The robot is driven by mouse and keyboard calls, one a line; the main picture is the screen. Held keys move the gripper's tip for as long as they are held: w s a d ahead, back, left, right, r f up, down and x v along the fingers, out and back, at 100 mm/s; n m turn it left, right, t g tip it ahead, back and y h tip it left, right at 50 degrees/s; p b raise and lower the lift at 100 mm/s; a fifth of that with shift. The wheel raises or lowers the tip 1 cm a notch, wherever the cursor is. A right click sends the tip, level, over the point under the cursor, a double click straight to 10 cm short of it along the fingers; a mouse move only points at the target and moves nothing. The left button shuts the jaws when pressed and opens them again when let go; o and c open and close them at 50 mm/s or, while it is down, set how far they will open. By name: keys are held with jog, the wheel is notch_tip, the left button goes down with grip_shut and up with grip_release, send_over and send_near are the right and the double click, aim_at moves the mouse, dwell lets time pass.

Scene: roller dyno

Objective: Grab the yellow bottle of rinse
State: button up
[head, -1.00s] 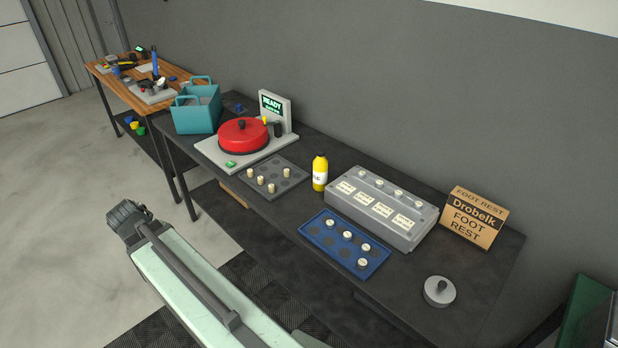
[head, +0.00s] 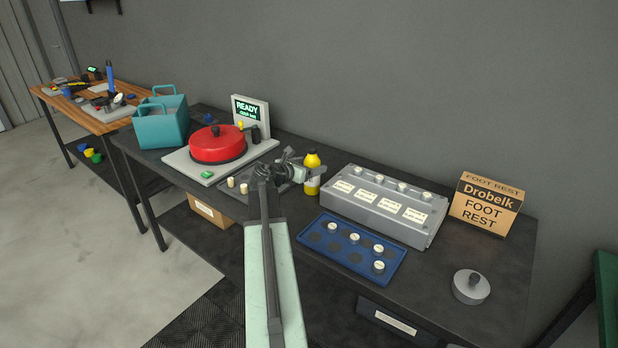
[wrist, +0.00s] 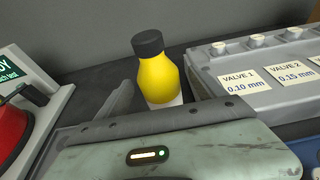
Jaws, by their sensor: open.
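The yellow bottle of rinse (head: 311,170) has a dark cap and a pale label. It stands upright on the dark bench, just left of the grey valve box. My gripper (head: 309,174) is open at the bottle in the head view. In the wrist view the bottle (wrist: 158,78) stands ahead of my gripper, with a grey finger (wrist: 118,98) to its left and another (wrist: 196,84) at its right. The bottle's lower part is partly hidden behind my gripper's body. I cannot tell whether either finger touches it.
The grey valve box (head: 385,205) is close on the bottle's right. The red round pot (head: 217,145) and its READY screen (head: 247,110) are to the left. The blue tray (head: 350,248) lies in front, and a Drobelk box (head: 485,205) stands at the right.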

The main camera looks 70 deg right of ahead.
jog(key=x, duration=0.1)
jog(key=b+x, duration=0.1)
jog(key=x, duration=0.1)
jog(key=b+x, duration=0.1)
jog(key=x, duration=0.1)
jog(key=shift+f, duration=0.35)
jog(key=shift+c, duration=0.6)
grip_shut()
jog(key=shift+r, duration=0.2)
notch_tip(320, 180, up, 4)
jog(key=p, duration=0.4)
jog(key=shift+f, duration=0.2)
jog(key=a+f+p+v, duration=0.1)
jog(key=f+v, duration=0.2)
jog(key=v, duration=1.2)
jog(key=shift+w+a, duration=0.3)
